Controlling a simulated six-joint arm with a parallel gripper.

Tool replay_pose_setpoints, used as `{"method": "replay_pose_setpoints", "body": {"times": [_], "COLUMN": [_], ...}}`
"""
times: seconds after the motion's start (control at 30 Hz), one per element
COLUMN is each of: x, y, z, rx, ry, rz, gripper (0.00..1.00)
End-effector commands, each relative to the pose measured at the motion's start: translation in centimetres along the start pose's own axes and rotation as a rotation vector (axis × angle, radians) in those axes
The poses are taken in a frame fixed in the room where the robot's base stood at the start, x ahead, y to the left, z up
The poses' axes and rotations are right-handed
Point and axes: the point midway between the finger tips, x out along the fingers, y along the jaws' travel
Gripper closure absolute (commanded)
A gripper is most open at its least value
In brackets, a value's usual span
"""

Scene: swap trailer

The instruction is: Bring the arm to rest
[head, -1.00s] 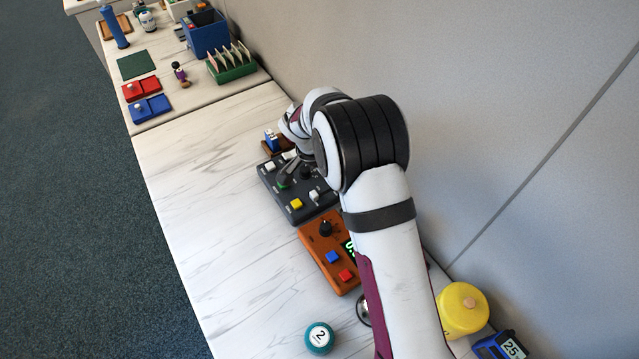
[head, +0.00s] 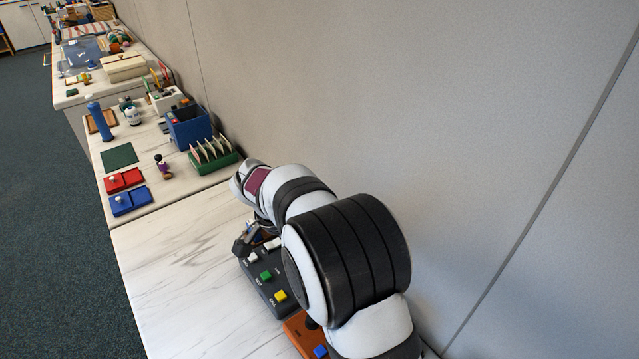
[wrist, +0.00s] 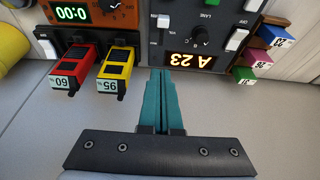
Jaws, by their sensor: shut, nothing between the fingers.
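My gripper (wrist: 167,74) shows in the wrist view with its two teal fingers together and nothing between them. The fingertips point toward the near edge of a dark grey control panel (wrist: 206,75), whose display reads "A 23" upside down. I cannot tell whether they touch it. In the head view my gripper (head: 243,244) is at the far-left end of that panel (head: 262,290), which has green, yellow and white buttons. My arm reaches over the counter from the lower right and hides part of the panel.
An orange-brown panel (wrist: 128,18) with a "0:00" display adjoins the dark one. A red block (wrist: 75,72) and a yellow block (wrist: 117,72) stick out there; numbered tags are at right. The counter (head: 180,265) left of the panels is clear. A wall (head: 480,150) runs along the right.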

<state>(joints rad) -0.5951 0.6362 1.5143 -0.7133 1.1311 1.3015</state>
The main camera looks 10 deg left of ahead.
Motion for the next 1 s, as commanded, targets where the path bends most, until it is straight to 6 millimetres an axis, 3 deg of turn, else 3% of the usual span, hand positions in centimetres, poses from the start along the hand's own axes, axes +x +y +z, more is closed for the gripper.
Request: {"method": "replay_pose_setpoints", "body": {"times": [0.07, 0.13, 0.17, 0.27, 0.3, 0.4, 0.5, 0.67, 1.0], "x": [-0.6, -2.2, -3.2, -6.8, -7.9, -9.7, -10.3, -10.2, -10.2], "y": [1.0, 4.2, 6.3, 15.7, 19.5, 26.7, 30.8, 32.9, 33.0], "z": [-0.6, -2.2, -2.9, -3.9, -3.3, 0.0, 3.5, 6.3, 6.4], "rx": [-0.003, -0.017, -0.029, -0.086, -0.113, -0.177, -0.23, -0.273, -0.279], "ry": [-0.011, -0.047, -0.072, -0.191, -0.243, -0.349, -0.411, -0.445, -0.447], "rz": [0.006, 0.022, 0.031, 0.039, 0.027, -0.033, -0.105, -0.165, -0.167], "gripper": [1.0, 1.0, 1.0, 1.0, 1.0, 1.0, 1.0, 1.0, 1.0]}}
